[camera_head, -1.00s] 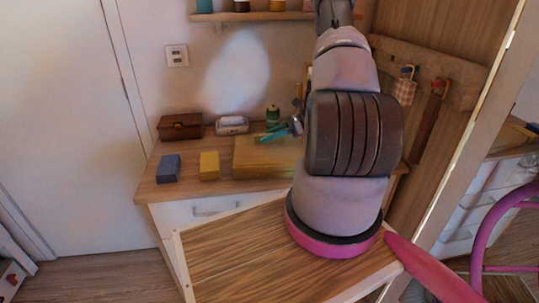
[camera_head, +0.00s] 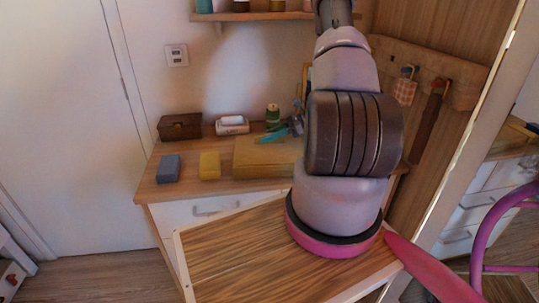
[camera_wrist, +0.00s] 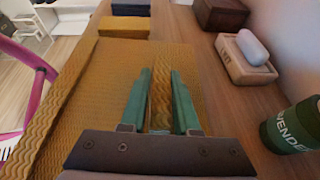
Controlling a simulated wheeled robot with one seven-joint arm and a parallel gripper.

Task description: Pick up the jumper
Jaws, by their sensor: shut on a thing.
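The jumper (camera_head: 262,157) is a folded mustard-yellow ribbed knit lying on the wooden desk, partly behind my arm. In the wrist view the jumper (camera_wrist: 75,115) spreads under and around my gripper. My gripper (camera_wrist: 160,75) has two teal fingers with a narrow fold of the yellow knit between them. My gripper also shows in the head view (camera_head: 279,134), low at the jumper's far edge. The jumper appears to rest on the desk still.
A yellow block (camera_head: 209,166) and a blue-grey block (camera_head: 168,168) lie left of the jumper. Behind are a brown box (camera_head: 180,126), a soap dish (camera_head: 232,125) and a green labelled container (camera_head: 272,114). A wooden panel (camera_head: 235,255) is in front.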

